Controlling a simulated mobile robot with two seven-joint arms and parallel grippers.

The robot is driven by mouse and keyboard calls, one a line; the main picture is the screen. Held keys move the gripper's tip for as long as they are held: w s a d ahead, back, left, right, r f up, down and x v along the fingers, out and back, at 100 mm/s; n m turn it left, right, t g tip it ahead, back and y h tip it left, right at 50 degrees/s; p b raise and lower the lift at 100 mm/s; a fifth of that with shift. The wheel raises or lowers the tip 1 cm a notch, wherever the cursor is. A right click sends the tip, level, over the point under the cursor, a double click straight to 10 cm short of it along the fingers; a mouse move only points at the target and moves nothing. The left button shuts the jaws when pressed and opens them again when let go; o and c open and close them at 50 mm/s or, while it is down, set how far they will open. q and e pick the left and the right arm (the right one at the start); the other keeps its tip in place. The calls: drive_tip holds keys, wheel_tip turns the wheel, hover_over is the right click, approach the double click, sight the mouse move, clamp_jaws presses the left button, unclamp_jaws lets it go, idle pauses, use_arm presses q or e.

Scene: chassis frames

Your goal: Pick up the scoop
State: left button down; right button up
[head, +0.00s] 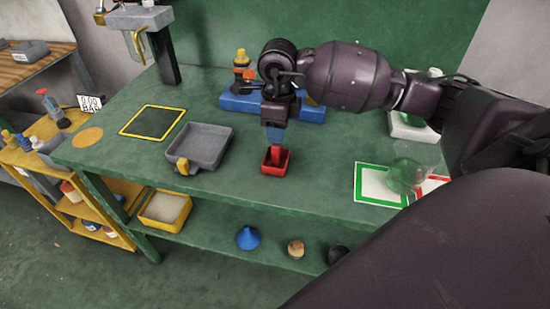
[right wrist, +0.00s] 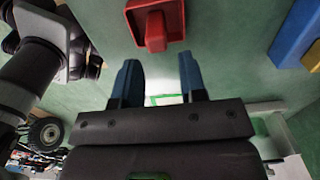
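The red scoop (head: 277,166) lies on the green workbench (head: 325,170) near its middle. It also shows at the top of the right wrist view (right wrist: 155,28), its square pan and short handle in sight. My right gripper (head: 275,142) points down over the scoop, its blue fingers overlapping the scoop's far part in the head view. In the right wrist view its two fingers (right wrist: 158,65) are spread with nothing between them, and the scoop sits beyond the tips. I cannot tell the exact height gap. My left gripper is not in view.
A grey tray (head: 215,152) stands left of the scoop. A blue block holder (head: 240,103) is behind it. A glass flask (head: 405,176) stands on a green-and-red-framed mat (head: 372,185) to the right. A yellow-framed dark mat (head: 153,122) lies farther left.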

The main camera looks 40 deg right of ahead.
sight(276, 150)
drive_tip(key=shift+a+f, duration=0.2)
drive_tip(key=shift+f, duration=3.4)
drive_tip(key=shift+c, duration=0.4)
drive_tip(key=c, duration=0.6)
drive_tip(key=shift+r, duration=0.15)
clamp_jaws()
wheel_tip(276, 150, up, 20)
drive_tip(key=p, duration=0.1)
